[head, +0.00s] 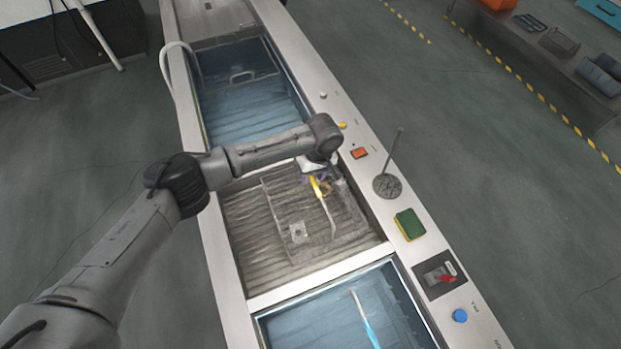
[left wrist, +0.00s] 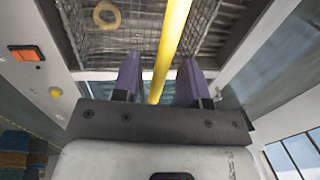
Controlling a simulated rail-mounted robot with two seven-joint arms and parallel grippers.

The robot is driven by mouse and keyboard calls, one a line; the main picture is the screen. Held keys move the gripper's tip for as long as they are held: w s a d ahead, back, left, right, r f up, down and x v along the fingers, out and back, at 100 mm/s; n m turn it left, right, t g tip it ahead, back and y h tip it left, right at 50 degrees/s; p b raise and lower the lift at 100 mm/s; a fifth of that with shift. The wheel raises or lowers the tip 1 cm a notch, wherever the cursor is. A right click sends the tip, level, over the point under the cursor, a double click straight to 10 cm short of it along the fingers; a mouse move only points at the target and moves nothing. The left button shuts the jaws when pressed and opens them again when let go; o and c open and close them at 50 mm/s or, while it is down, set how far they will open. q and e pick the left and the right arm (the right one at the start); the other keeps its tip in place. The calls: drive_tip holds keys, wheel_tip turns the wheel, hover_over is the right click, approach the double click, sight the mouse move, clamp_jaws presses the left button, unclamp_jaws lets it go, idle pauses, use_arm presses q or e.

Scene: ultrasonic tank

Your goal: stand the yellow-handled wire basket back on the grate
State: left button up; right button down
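The wire basket (head: 350,228) is in the middle, ribbed compartment, over the grate (head: 247,225). Whether it rests flat there I cannot tell. Its long yellow handle (head: 318,188) runs across it and shows large in the left wrist view (left wrist: 171,40). My left gripper (head: 325,178) is over the basket's far side. In the left wrist view its two purple fingers (left wrist: 159,82) stand apart, with the handle between them and gaps visible. A tan ring (left wrist: 107,15) shows through the mesh. A small pale piece (head: 298,232) lies in the basket area. My right gripper is out of view.
Water-filled tanks lie beyond (head: 240,100) and nearer (head: 320,320); the nearer one holds a blue-handled item (head: 363,318). The right rim carries a round drain-like disc with a rod (head: 388,186), a green-yellow sponge (head: 409,224), a red switch (head: 446,278) and buttons.

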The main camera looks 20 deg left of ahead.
use_arm(q)
wheel_tip(320, 180, up, 9)
drive_tip(key=w+d, duration=0.1)
idle(0.3)
drive_tip(key=shift+w+d, duration=0.1)
idle(0.4)
